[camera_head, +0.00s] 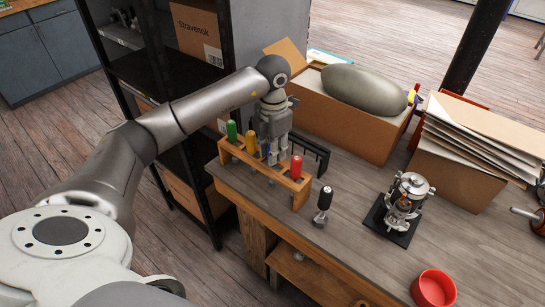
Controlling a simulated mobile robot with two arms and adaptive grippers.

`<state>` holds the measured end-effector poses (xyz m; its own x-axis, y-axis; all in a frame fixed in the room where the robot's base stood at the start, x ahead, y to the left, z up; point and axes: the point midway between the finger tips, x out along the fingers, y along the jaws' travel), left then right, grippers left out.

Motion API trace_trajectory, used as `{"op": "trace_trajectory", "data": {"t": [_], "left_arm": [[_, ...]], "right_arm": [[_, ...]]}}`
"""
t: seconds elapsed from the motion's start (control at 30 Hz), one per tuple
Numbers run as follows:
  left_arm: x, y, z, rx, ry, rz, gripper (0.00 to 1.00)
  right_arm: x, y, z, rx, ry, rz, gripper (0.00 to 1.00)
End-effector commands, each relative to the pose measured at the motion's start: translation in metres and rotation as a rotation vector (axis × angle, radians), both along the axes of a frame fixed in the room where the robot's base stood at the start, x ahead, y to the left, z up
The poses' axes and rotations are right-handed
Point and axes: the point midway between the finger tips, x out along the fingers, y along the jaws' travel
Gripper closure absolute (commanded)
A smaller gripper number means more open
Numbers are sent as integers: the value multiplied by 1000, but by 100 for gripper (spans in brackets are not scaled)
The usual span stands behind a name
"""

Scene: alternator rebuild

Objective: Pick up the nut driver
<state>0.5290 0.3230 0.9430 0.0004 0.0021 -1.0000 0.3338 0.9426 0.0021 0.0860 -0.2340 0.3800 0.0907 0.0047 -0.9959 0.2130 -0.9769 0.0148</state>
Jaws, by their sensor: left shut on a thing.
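A wooden tool rack (268,174) stands at the left edge of the workbench. It holds upright drivers with a green handle (231,131), a yellow handle (250,143) and a red handle (296,168). My left gripper (272,156) points down at the rack between the yellow and red handles. It is shut on a tool there, mostly hidden by the fingers; a little blue shows. I cannot read which tool is the nut driver. My right gripper is not in view.
An alternator part (407,197) sits on a black plate. A red bowl (434,289) is at the front. A cardboard box (345,125) stands behind. Dark shelving (178,75) is close behind my arm.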

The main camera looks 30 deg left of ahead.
Motion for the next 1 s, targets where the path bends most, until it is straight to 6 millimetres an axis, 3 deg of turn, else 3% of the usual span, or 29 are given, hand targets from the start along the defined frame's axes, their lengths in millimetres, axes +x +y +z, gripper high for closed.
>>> {"op": "trace_trajectory", "data": {"t": [0.37, 0.8, 1.0], "left_arm": [[1, 0, 13, 0, -4, 0, 100], [1, 0, 91, -2, -6, 0, 100], [1, 1, 127, -1, -5, 2, 100]], "right_arm": [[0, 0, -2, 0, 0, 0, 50], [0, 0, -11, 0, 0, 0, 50], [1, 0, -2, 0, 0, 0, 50]]}}
